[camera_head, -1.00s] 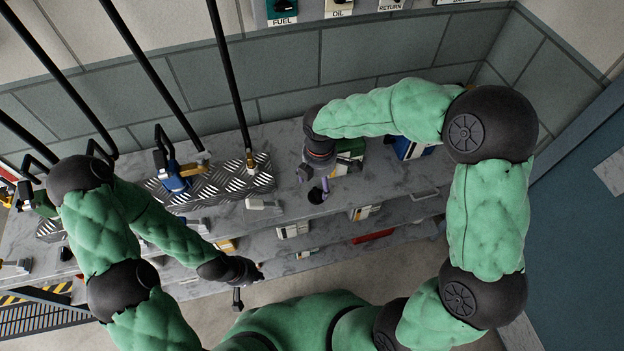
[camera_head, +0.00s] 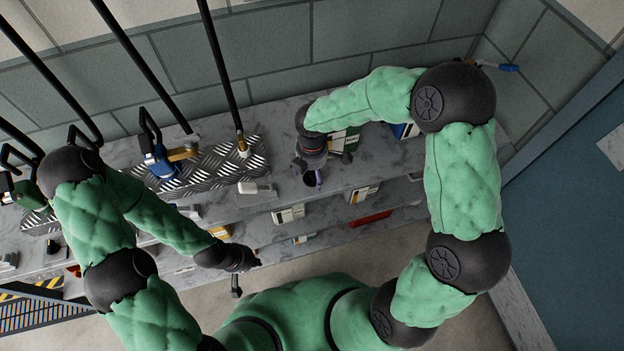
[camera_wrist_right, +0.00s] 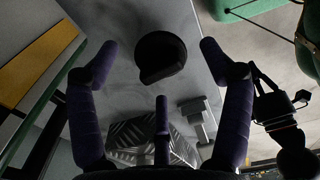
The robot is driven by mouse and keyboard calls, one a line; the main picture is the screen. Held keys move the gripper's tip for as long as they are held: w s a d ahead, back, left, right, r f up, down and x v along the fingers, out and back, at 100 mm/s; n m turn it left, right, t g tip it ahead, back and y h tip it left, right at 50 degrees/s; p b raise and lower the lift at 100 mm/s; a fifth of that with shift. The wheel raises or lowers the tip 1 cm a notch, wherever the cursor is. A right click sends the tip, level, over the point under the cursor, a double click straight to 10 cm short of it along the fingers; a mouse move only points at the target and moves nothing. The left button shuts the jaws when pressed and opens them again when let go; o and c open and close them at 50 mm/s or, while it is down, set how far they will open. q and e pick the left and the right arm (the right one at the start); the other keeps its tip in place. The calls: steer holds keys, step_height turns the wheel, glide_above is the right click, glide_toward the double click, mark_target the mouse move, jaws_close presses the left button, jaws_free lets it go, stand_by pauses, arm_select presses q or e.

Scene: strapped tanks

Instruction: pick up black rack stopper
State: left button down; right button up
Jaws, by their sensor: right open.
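The black stopper (camera_head: 311,180) is a dark, round piece near the front edge of the marble bench top. In the right wrist view it shows as a black disc with one flattened side (camera_wrist_right: 160,58). My right gripper (camera_head: 322,170) is above it, pointing down, with its purple fingers spread. In the right wrist view the open fingers (camera_wrist_right: 158,52) lie either side of the stopper, with nothing between them held. The gripper partly hides the stopper in the head view. My left gripper (camera_head: 250,266) is low in front of the shelves, and its fingers are too small to read.
A white handled block (camera_head: 255,188) lies left of the stopper. A diamond-plate strip (camera_head: 210,172) carries a blue valve (camera_head: 160,163) further left. Green and white boxes (camera_head: 343,142) stand behind my right gripper. Lower shelves hold several small boxes (camera_head: 288,214).

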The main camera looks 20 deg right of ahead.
steer(key=shift+f, duration=0.8)
steer(key=shift+r, duration=0.1)
steer(key=c, duration=1.2)
steer(key=shift+c, duration=0.2)
